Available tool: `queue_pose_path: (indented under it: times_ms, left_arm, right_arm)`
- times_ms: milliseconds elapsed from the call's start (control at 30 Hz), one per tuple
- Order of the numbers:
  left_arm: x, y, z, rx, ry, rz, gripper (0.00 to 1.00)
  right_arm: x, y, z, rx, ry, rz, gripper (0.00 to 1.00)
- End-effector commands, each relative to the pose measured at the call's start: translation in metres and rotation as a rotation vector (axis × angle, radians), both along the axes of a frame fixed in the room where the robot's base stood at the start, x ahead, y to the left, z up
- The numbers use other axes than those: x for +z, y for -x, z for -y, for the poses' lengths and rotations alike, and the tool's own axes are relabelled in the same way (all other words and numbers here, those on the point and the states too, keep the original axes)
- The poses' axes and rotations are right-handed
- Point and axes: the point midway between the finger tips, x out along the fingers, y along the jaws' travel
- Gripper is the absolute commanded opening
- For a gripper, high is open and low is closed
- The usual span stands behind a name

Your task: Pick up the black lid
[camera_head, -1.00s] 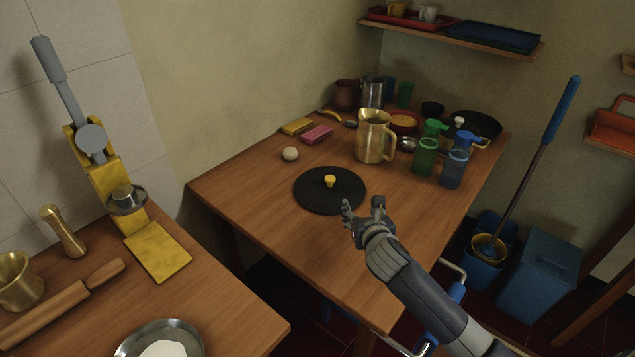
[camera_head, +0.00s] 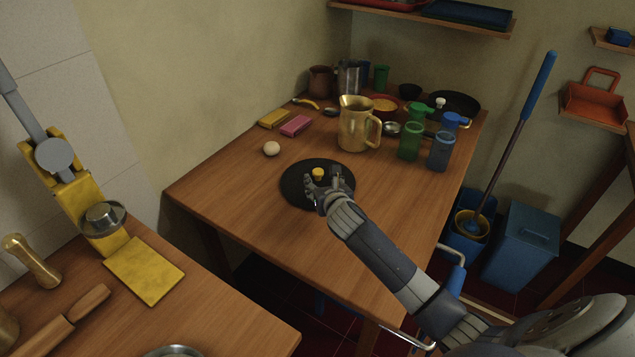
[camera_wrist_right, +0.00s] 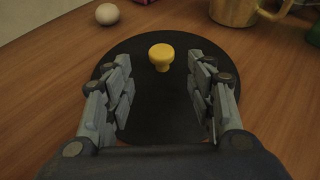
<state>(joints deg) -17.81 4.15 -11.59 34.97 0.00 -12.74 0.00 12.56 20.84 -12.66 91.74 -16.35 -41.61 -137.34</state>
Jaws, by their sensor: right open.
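The black lid (camera_head: 296,188) is a flat round disc with a yellow knob (camera_head: 318,174), lying on the wooden table (camera_head: 230,200). My right gripper (camera_head: 322,183) is over the near part of the lid, close to the knob, and partly covers the lid in the head view. In the right wrist view the two fingers are spread apart, with the lid (camera_wrist_right: 150,110) beneath them. The yellow knob (camera_wrist_right: 161,56) stands just beyond the fingertips, centred between them, with nothing held. My left gripper is not in view.
A white egg (camera_head: 271,148) lies left of the lid. A brass pitcher (camera_head: 353,128), a green jar (camera_head: 410,142) and a blue jar (camera_head: 440,152) stand behind and to the right. Yellow and pink blocks (camera_head: 296,126) lie at the back left. The table's front is clear.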

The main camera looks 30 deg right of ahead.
Motion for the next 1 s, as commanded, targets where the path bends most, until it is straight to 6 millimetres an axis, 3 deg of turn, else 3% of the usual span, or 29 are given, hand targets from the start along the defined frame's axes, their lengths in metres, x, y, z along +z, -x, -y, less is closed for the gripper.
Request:
queue_pose_path:
  times_ms: [333,700,733,933,1000]
  left_arm:
    - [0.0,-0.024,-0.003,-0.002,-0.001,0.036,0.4]
    - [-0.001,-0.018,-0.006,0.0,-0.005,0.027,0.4]
    - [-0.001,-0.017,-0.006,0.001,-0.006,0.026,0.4]
    - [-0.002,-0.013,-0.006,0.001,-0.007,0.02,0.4]
    - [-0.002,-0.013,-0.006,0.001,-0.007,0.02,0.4]
  right_arm:
    - [-0.006,-0.04,0.013,-0.002,-0.003,0.002,0.51]
    - [-0.009,-0.048,0.015,0.001,0.0,0.002,0.51]
    - [-0.009,-0.048,0.015,0.001,0.0,0.002,0.48]
    - [-0.009,-0.048,0.015,0.001,0.0,0.001,0.03]
    - [-0.009,-0.048,0.015,0.001,0.0,0.001,0.0]
